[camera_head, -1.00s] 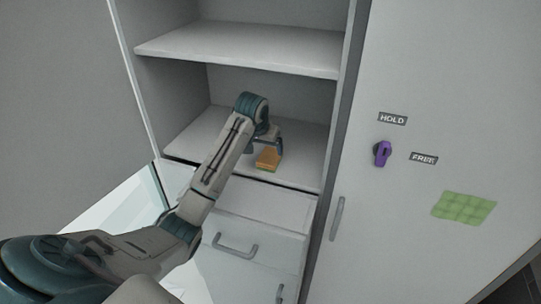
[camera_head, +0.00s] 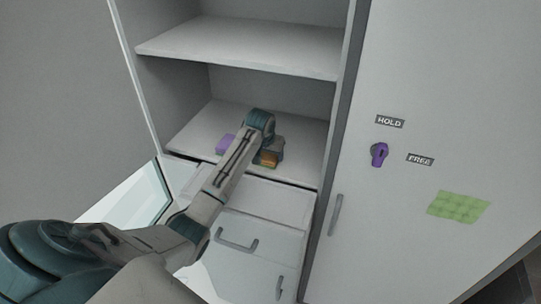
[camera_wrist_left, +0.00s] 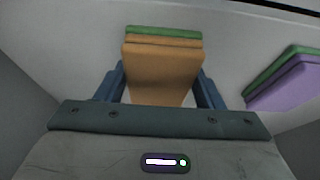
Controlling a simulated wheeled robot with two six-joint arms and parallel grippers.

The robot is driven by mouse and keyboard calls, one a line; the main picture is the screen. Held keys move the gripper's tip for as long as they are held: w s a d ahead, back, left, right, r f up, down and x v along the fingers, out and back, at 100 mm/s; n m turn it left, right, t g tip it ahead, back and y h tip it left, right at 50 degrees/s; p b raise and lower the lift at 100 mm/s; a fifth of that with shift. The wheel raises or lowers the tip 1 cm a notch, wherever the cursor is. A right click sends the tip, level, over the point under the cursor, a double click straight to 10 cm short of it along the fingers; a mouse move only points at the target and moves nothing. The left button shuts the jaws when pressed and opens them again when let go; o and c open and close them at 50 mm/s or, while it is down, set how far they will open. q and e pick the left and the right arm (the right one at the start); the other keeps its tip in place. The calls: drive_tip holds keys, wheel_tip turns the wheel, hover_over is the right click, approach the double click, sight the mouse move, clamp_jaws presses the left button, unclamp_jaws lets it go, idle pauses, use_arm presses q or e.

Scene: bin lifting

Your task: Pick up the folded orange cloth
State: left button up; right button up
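The folded orange cloth (camera_head: 268,160) lies on the lower cabinet shelf near its front edge. In the left wrist view the cloth (camera_wrist_left: 162,75) shows a green layer along its far edge. My left gripper (camera_head: 270,152) is down at the cloth, partly covering it in the head view. In the left wrist view its two blue fingers (camera_wrist_left: 162,88) stand apart, one on each side of the cloth. Small gaps show beside the cloth's lower part; contact at the fingertips is hard to tell. My right gripper is in neither view.
A purple block with a green layer (camera_head: 226,144) lies left of my forearm on the same shelf (camera_head: 196,133). An upper shelf (camera_head: 240,47) is overhead. Below are drawers with handles (camera_head: 237,245). A cabinet door with a purple knob (camera_head: 379,154) stands at right.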

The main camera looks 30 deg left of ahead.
use_arm(q)
drive_tip(key=shift+s+r, duration=0.1)
drive_tip(key=c, duration=0.4)
drive_tip(key=shift+r+b, duration=0.4)
drive_tip(key=shift+b, duration=0.15)
wheel_tip(320, 180, up, 2)
drive_tip(key=shift+r+b, duration=0.1)
drive_tip(key=shift+b, duration=0.85)
drive_tip(key=shift+s+d+r+b, duration=0.35)
drive_tip(key=shift+s+b, duration=0.55)
drive_tip(key=shift+s, duration=1.75)
drive_tip(key=shift+s+d+r+b, duration=0.3)
drive_tip(key=shift+s+b, duration=0.6)
drive_tip(key=shift+s, duration=1.75)
drive_tip(key=shift+s+d+r+b, duration=0.3)
drive_tip(key=shift+s+b, duration=0.6)
drive_tip(key=shift+s, duration=1.75)
